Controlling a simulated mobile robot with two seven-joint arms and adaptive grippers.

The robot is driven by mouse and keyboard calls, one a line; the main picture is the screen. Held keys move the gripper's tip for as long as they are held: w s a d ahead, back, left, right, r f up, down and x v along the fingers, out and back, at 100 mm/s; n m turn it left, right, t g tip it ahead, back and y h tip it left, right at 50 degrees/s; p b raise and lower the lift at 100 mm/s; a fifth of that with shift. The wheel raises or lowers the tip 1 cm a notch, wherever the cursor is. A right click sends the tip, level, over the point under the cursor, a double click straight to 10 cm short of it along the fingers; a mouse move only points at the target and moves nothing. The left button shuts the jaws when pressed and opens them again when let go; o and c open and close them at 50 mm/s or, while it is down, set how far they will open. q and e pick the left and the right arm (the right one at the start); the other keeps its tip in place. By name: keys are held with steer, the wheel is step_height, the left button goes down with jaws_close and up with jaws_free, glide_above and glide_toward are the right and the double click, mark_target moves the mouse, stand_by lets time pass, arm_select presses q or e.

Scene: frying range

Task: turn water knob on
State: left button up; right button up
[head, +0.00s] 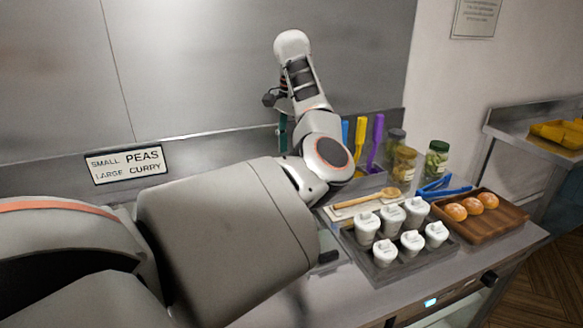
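No water knob can be made out with certainty in the head view. A large grey arm comes in from the left and bends up toward the metal back wall, hiding much of the counter. Small dark parts, apparently my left gripper (271,98), show beside the raised forearm near the wall. Its fingers are mostly hidden, so I cannot tell whether it is open or holds anything. A dark round control (489,279) sits on the front panel at lower right, well away from that gripper. I cannot tell what it controls. My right gripper is not in view.
The counter holds a tray of white lidded cups (413,243), a wooden tray (498,222) with buns, a wooden spoon (368,198), blue tongs (442,188), jars (436,160) and upright coloured utensils (375,142). A sign (126,164) is on the back wall.

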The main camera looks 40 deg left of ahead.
arm_select(q)
step_height(320, 180, down, 7)
steer(key=shift+r+b, duration=0.1)
steer(key=shift+b, duration=0.25)
steer(key=shift+c, duration=0.4)
steer(key=c, duration=1)
